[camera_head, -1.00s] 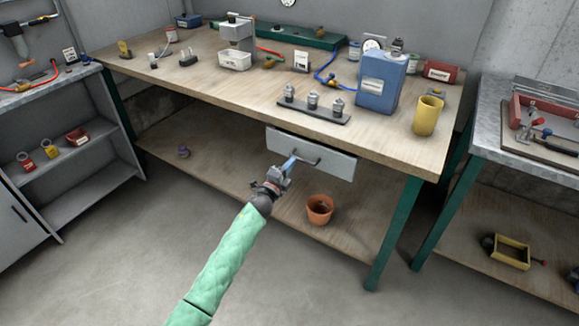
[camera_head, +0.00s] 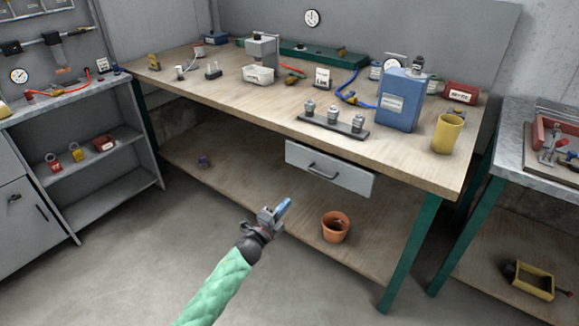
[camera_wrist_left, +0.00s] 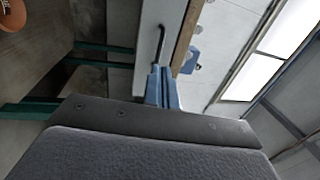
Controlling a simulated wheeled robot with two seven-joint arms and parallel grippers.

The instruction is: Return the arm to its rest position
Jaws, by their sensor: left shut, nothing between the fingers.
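My left gripper (camera_head: 284,206) is in front of the workbench, over the lower shelf in the head view, below and to the left of the drawer. Its blue fingers are together and hold nothing. They also show in the left wrist view (camera_wrist_left: 163,88). The green-sleeved left arm comes up from the bottom edge. The grey drawer (camera_head: 330,170) under the bench top looks closed, and the fingers are apart from its handle. In the left wrist view, the drawer handle (camera_wrist_left: 160,45) is beyond the fingertips. My right gripper is not in view.
The wooden workbench (camera_head: 215,92) carries a blue canister (camera_head: 400,100), a yellow cup (camera_head: 447,134) and a rack of small metal pieces (camera_head: 332,128). A terracotta pot (camera_head: 335,227) stands on the lower shelf to the gripper's right. The floor (camera_head: 130,270) at left is clear.

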